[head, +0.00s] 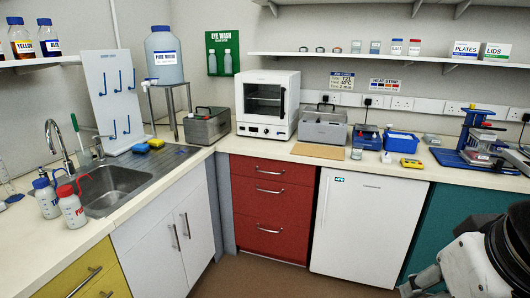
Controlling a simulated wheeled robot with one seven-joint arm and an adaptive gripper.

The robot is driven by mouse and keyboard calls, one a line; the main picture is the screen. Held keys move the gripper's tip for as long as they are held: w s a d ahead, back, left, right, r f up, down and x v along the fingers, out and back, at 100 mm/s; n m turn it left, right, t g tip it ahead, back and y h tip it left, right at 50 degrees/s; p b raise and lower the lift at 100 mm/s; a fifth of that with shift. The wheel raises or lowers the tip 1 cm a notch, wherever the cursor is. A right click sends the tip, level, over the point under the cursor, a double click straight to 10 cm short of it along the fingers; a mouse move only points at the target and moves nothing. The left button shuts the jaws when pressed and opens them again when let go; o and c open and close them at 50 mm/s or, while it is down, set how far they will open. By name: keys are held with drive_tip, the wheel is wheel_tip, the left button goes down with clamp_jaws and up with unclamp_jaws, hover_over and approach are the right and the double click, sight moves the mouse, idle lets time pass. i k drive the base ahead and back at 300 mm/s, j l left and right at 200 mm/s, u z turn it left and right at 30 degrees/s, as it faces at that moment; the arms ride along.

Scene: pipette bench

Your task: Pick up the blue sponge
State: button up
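The blue sponge (140,148) lies flat on the drainer beside the sink, at the left of the head view. A yellow sponge (156,143) lies close beside it on the right. My gripper (414,287) is at the bottom right, in front of the white cabinet, low and far from the sponge. It is partly cut off by the frame's lower edge, so I cannot tell whether its fingers are open or shut.
The sink (112,188) and tap (58,145) are left of the sponges. A white pegboard (107,90) stands behind them. Red-capped (73,212) and blue-capped (46,200) bottles stand at the sink's front left. A grey box (207,126) is to the right. The floor (240,275) in front is clear.

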sight(138, 148)
drive_tip(key=i, duration=1.8)
drive_tip(key=i+u, duration=0.4)
drive_tip(key=i+l+u, duration=0.1)
drive_tip(key=i+u, duration=0.25)
drive_tip(key=i, duration=0.15)
drive_tip(key=i+u, duration=0.6)
